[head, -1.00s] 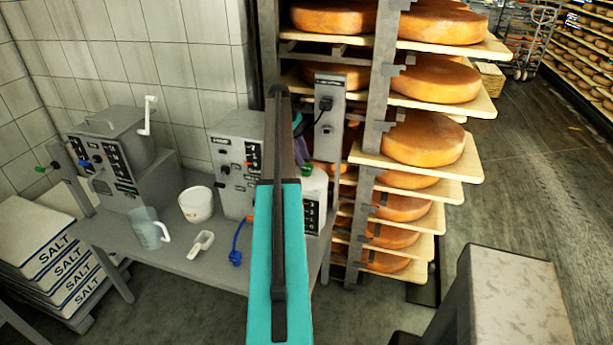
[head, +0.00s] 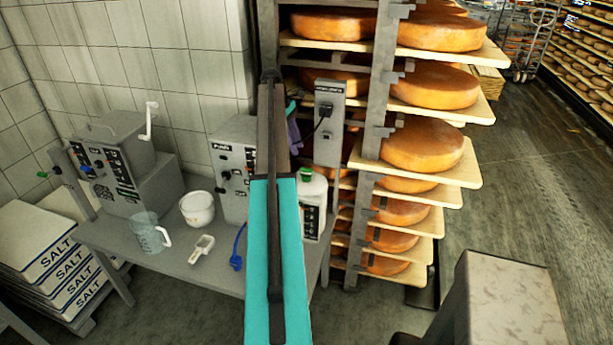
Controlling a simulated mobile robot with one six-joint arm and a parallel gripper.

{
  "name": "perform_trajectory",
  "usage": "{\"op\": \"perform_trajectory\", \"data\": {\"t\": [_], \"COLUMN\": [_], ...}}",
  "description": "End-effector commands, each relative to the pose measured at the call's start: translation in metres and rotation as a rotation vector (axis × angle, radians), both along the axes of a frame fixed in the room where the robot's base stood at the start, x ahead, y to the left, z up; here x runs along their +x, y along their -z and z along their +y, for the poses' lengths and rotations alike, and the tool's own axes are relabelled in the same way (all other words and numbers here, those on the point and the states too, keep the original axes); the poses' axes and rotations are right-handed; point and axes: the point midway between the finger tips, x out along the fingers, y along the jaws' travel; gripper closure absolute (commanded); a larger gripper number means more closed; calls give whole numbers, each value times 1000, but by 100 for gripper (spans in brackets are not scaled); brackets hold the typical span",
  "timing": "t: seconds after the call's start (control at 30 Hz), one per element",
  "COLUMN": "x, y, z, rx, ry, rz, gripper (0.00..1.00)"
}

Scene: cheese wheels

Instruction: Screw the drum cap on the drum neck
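The white drum (head: 314,206) stands at the right end of the grey bench, partly behind my arm. A small green piece, which looks like the drum cap (head: 306,174), shows at the top of the drum beside my arm. I cannot tell whether it is seated on the neck; the neck itself is not clearly visible. My teal and dark arm runs up the middle of the view and covers the area left of the drum. A small purple part shows beside the arm above the cap. My fingertips cannot be made out.
A rack of cheese wheels (head: 421,145) stands close right of the drum.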

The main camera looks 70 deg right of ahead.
Motion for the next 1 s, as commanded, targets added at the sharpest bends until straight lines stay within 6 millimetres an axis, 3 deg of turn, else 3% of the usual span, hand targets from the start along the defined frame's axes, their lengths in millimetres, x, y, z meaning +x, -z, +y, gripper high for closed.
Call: {"op": "perform_trajectory", "data": {"t": [0.5,1.0], "x": [7,11], "y": [-25,-32], "z": [0,1], "rx": [-2,-2], "ry": [-1,0], "rz": [-1,-1], "gripper": [63,63]}}
